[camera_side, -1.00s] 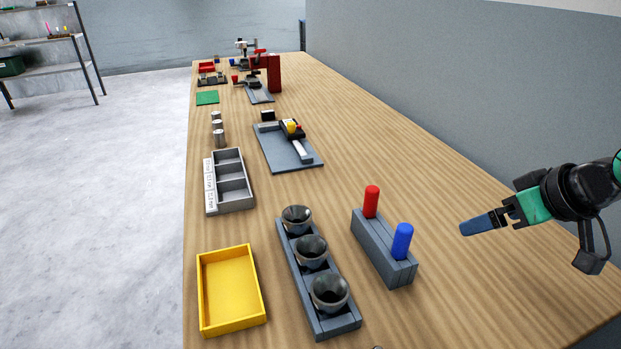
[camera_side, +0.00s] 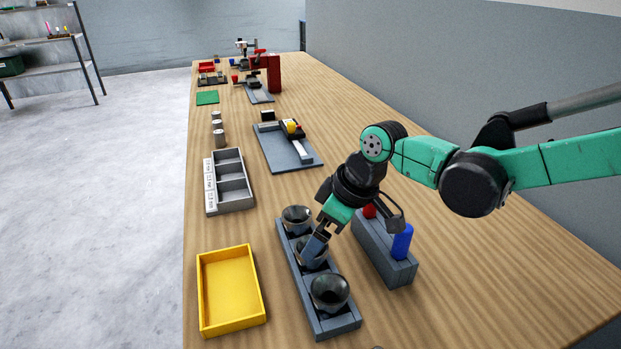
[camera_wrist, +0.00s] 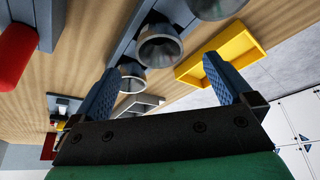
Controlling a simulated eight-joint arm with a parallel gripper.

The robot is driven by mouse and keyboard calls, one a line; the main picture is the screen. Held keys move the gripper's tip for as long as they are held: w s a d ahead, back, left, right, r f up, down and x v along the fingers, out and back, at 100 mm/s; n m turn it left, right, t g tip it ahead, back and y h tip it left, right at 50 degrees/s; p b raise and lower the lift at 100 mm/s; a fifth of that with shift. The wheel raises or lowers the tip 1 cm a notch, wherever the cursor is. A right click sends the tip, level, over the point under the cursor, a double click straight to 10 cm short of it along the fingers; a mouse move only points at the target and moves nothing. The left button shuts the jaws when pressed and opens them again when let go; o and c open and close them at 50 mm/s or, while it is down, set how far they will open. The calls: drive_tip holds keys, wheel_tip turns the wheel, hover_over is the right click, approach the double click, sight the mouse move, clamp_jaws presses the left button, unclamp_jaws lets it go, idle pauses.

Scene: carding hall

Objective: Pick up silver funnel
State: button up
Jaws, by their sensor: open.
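Three silver funnels sit in a row in a grey-blue rack (camera_side: 339,325): a far one (camera_side: 297,214), a middle one (camera_side: 303,258) and a near one (camera_side: 329,291). My gripper (camera_side: 314,246) is open and empty, its fingers angled down at the middle funnel and partly covering it in the side view. In the wrist view, one funnel (camera_wrist: 160,46) shows beyond the gap between the fingers (camera_wrist: 158,84), with another (camera_wrist: 131,74) and a cut-off one (camera_wrist: 216,6). I cannot tell whether the fingers touch the middle funnel.
A grey block with a red peg (camera_side: 370,211) and a blue peg (camera_side: 402,241) stands just right of the rack, close to my wrist. A yellow tray (camera_side: 259,284) lies to the left. A grey compartment box (camera_side: 236,206) stands farther back.

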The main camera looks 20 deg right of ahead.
drive_tip(key=shift+x, duration=2.5)
drive_tip(key=shift+c, duration=0.2)
clamp_jaws()
drive_tip(key=shift+r, duration=0.15)
wheel_tip(320, 180, up, 22)
drive_tip(key=shift+r, duration=0.1)
